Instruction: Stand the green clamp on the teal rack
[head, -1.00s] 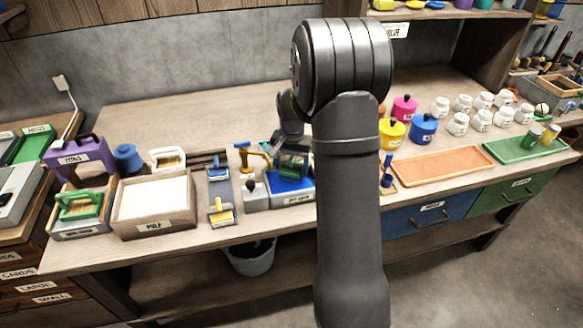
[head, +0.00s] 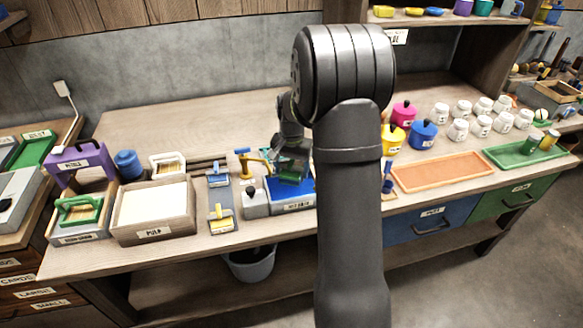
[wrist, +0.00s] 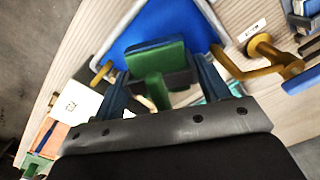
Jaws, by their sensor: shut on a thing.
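My gripper (wrist: 160,85) is shut on the green clamp (wrist: 158,62), whose broad green head and narrower stem show between the fingers in the wrist view. In the head view my gripper (head: 291,163) hangs over the blue-bedded station (head: 303,190), and the dark green clamp is mostly lost against it. The blue bed (wrist: 165,22) lies beyond the clamp in the wrist view. A small pale teal surface (wrist: 234,88) shows beside the right finger; I cannot tell whether it is the teal rack. My arm hides part of the bench.
A mustard-coloured fitting (wrist: 264,58) stands close to the right finger. A grey block with a black knob (head: 253,203) is left of the blue station. The pulp tray (head: 191,214) and lidded pots (head: 423,134) stand farther off. The back of the bench (head: 190,122) is clear.

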